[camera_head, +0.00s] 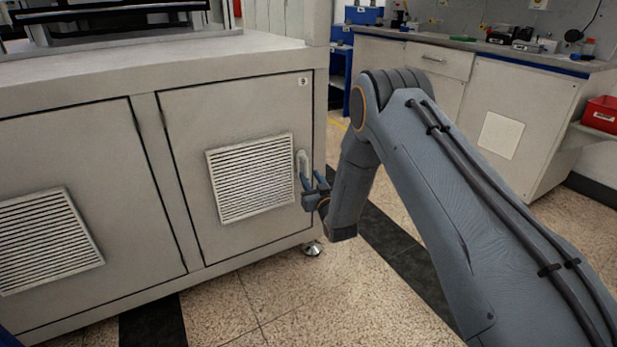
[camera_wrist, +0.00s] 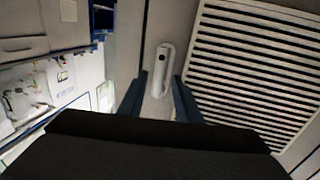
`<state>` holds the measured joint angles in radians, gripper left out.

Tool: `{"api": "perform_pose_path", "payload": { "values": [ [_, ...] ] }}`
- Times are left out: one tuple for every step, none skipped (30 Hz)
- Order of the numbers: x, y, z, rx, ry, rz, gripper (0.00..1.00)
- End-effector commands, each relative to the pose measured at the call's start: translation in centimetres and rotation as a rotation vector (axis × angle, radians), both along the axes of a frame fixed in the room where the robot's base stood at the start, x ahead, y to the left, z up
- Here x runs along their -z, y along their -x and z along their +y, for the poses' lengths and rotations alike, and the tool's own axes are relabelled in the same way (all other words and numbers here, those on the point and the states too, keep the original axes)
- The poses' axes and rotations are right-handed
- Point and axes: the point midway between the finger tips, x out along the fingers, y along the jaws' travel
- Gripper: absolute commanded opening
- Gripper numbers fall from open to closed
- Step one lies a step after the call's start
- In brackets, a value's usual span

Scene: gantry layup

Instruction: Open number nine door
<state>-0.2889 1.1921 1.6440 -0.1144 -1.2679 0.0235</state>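The cabinet door (camera_head: 190,140) on the right of the grey cabinet is shut flush in its frame. The light, upright handle (camera_head: 302,160) is on the door's right side, beside the vent. My gripper (camera_head: 313,183) is at the handle's lower end, fingers pointing to the door. In the wrist view the handle (camera_wrist: 161,68) shows between and beyond the two parted blue fingers (camera_wrist: 158,98). The gripper is open; I see no finger closed on the handle.
A slatted vent (camera_head: 251,178) fills the door's middle. Another shut door with a vent (camera_head: 45,240) is to the left. Speckled floor (camera_head: 250,300) is clear in front. A workbench (camera_head: 480,62) with drawers and a red bin (camera_head: 603,113) stand behind at right.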

Motion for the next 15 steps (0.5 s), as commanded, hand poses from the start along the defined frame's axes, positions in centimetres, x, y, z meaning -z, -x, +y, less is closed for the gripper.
{"api": "perform_pose_path", "payload": {
  "values": [
    [0.0,-0.7,0.3,0.0,-0.001,-0.003,0.31],
    [0.1,-1.1,0.5,0.0,0.0,-0.001,0.31],
    [0.1,-1.5,0.7,0.0,-0.001,-0.002,0.31],
    [0.1,-1.8,0.8,0.0,-0.001,-0.002,0.31],
    [0.1,-2.0,0.9,0.0,0.0,-0.001,0.31],
    [0.0,-2.3,1.0,0.0,0.0,-0.001,0.31],
    [0.0,-2.5,1.1,0.0,0.0,-0.001,0.31],
    [0.0,-2.6,1.1,0.0,0.0,-0.001,0.31],
    [0.0,-2.7,1.2,0.0,0.0,-0.001,0.31],
    [0.0,-2.8,1.2,0.0,-0.001,0.0,0.31],
    [0.0,-2.8,1.2,0.0,-0.001,0.0,0.31],
    [0.0,-2.9,1.2,0.0,-0.001,0.0,0.31],
    [0.0,-2.9,1.2,0.0,-0.001,0.001,0.31],
    [0.0,-2.9,1.2,0.0,-0.001,0.001,0.31],
    [0.0,-2.9,1.2,0.0,-0.001,0.001,0.31]
  ]
}}
